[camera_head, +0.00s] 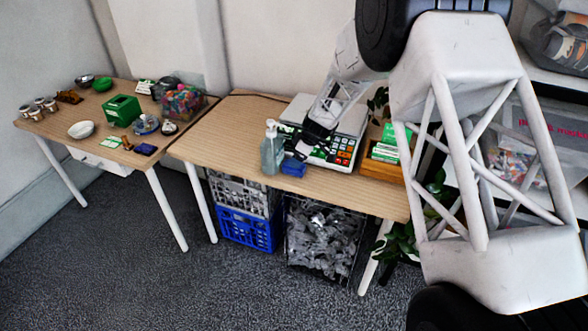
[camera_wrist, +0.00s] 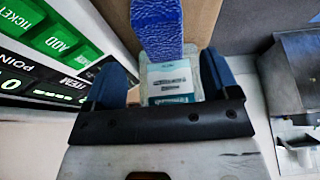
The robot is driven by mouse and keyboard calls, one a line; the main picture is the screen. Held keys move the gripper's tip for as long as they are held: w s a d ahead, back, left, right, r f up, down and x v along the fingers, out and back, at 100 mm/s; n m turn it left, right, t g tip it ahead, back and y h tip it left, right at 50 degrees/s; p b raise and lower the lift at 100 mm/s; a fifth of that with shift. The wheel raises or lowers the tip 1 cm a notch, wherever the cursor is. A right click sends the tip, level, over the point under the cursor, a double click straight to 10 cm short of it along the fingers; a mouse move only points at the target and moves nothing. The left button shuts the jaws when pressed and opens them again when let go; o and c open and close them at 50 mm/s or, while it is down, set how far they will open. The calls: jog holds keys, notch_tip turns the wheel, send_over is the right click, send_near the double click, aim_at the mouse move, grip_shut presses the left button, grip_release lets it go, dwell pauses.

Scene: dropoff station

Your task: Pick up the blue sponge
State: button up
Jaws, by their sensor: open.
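The blue sponge (camera_head: 293,167) lies on the wooden table, in front of the scale and just right of the clear pump bottle (camera_head: 272,152). In the wrist view the sponge (camera_wrist: 157,28) is a textured blue block at the top centre, beyond the fingertips. My gripper (camera_head: 308,148) hangs over the front of the scale, close to the sponge. In the wrist view my gripper (camera_wrist: 161,60) has its two blue fingers spread apart, with nothing clasped. A clear bottle with a white and teal label (camera_wrist: 175,82) shows in the gap between the fingers; its depth is unclear.
The scale (camera_head: 345,150) stands right behind the sponge; its green and black keys (camera_wrist: 50,45) fill the wrist view's left. A wooden box (camera_head: 382,170) with green packets is to the right. Blue (camera_head: 245,230) and black crates stand below. Bare tabletop lies left of the bottle.

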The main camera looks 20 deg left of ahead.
jog(key=shift+x, duration=2.55)
jog(key=shift+s, duration=0.15)
jog(key=c, duration=1)
jog(key=shift+r, duration=0.15)
jog(key=shift+r, duration=1.4)
jog(key=shift+s+d+r, duration=0.1)
jog(key=shift+s+r, duration=0.05)
jog(key=shift+r, duration=0.1)
jog(key=s+d+r, duration=0.1)
jog(key=s+d, duration=0.7)
jog(key=s, duration=0.5)
jog(key=shift+d+r, duration=0.2)
jog(key=shift+d, duration=0.05)
